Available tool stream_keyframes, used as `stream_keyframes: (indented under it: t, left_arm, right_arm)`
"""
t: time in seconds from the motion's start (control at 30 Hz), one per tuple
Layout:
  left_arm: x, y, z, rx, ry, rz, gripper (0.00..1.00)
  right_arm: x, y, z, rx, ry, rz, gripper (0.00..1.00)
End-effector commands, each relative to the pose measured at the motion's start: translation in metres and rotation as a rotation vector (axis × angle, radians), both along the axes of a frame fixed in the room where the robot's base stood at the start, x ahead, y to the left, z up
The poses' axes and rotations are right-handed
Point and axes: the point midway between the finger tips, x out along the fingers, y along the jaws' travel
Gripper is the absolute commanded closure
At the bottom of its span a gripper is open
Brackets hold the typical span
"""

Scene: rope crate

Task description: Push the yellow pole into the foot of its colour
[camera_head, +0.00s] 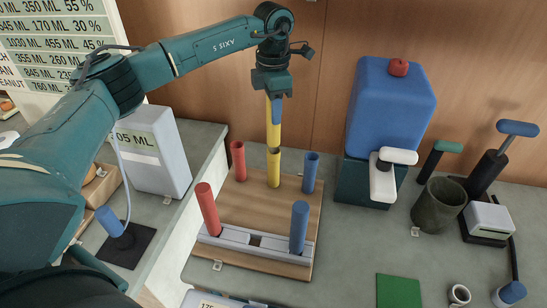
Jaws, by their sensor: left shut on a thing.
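My left gripper (273,95) reaches in from the left and points down, shut on the yellow pole (272,130). The pole hangs close to upright over the yellow foot (273,170), which stands at the back middle of a wooden board (258,204). The pole's lower end is right at the foot's dark open top; I cannot tell whether it is inside or just above. A short red tube (238,160) stands left of the foot and a short blue tube (310,172) right of it. My right gripper is not in view.
A longer red pole (207,209) and blue pole (299,228) stand in a grey rack (235,238) at the board's front. A blue water tank (390,105) stands right, near a dark cup (438,206). A wooden wall (335,60) is behind. A white box (155,150) stands left.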

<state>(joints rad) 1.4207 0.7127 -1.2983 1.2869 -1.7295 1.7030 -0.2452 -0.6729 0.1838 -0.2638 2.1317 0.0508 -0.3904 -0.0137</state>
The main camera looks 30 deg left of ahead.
Motion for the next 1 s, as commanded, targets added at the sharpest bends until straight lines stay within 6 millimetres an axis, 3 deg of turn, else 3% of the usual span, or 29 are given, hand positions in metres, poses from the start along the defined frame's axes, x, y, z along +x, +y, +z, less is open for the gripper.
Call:
stream_keyframes:
  t: [1.0]
  left_arm:
    - [0.0, 0.0, -0.013, 0.0, 0.0, 0.0, 0.99]
  right_arm:
    - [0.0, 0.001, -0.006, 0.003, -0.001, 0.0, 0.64]
